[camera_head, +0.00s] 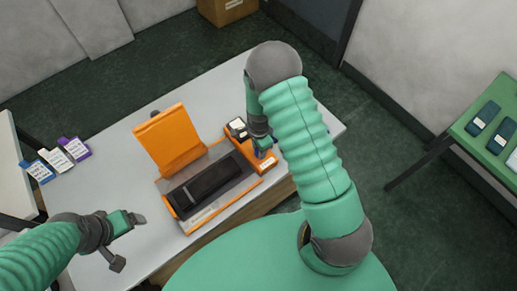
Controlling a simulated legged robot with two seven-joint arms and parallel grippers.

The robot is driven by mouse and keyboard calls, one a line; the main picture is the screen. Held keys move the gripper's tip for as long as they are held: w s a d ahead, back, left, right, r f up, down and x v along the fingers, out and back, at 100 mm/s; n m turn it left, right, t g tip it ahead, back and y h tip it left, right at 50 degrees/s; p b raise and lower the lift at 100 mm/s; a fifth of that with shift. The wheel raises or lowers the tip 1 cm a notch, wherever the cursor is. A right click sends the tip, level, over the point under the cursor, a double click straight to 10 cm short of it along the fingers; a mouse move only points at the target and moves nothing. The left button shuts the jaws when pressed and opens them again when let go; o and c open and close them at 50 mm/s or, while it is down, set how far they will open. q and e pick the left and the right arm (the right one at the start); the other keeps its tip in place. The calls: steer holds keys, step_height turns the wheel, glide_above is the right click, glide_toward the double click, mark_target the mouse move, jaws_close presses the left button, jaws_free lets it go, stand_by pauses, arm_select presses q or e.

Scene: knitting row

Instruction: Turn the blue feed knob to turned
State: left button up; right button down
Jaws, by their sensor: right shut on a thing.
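The blue feed knob (261,153) shows as a small patch of blue on the orange block at the right end of the orange and grey machine (197,217). My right gripper (262,144) reaches down over it and is shut on the knob. The gripper and arm hide most of the knob, so its angle cannot be told. My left gripper (127,240) is open and empty above the front left of the grey table (105,165), apart from the machine.
The machine's orange lid (170,139) stands raised at its back. Several white, blue and purple packets (60,157) lie on the table's left side. A green table (488,125) with dark devices stands at right. A cardboard box (225,10) sits on the floor behind.

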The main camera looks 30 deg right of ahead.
steer(key=m, duration=0.3)
steer(key=shift+w+d+r+m+p, duration=0.1)
steer(key=shift+w+d+m+p, duration=0.05)
steer(key=shift+m+p, duration=0.65)
steer(key=shift+m, duration=1.4)
steer(key=c, duration=1.1)
jaws_free()
steer(key=shift+o, duration=0.7)
